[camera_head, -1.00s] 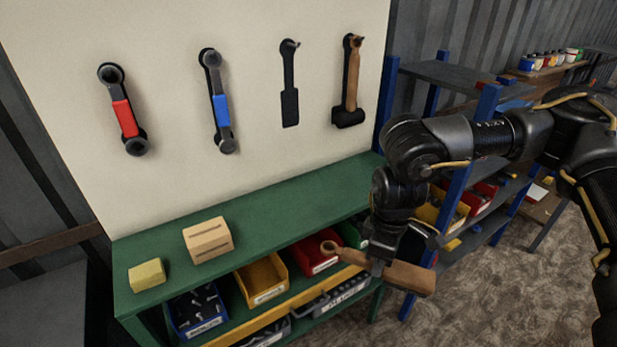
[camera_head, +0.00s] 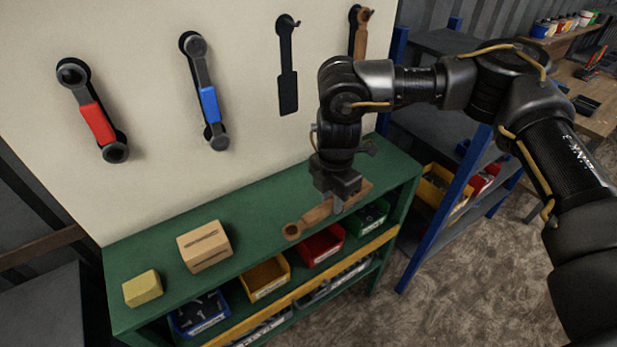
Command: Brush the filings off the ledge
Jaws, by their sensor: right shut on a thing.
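My right gripper (camera_head: 340,198) is shut on a brown wooden brush (camera_head: 310,218), with its ring-ended handle pointing left. The brush is over the right part of the green ledge (camera_head: 255,218); I cannot tell whether it touches the surface. Its bristles are hidden. I cannot make out any filings on the ledge. My left gripper is not in view.
A tan block (camera_head: 204,246) and a yellow block (camera_head: 142,288) sit on the ledge's left part. Bins, including a yellow one (camera_head: 268,274), stand below. Red-handled (camera_head: 97,124) and blue-handled (camera_head: 209,104) wrenches hang behind. A blue-posted rack (camera_head: 440,212) stands right.

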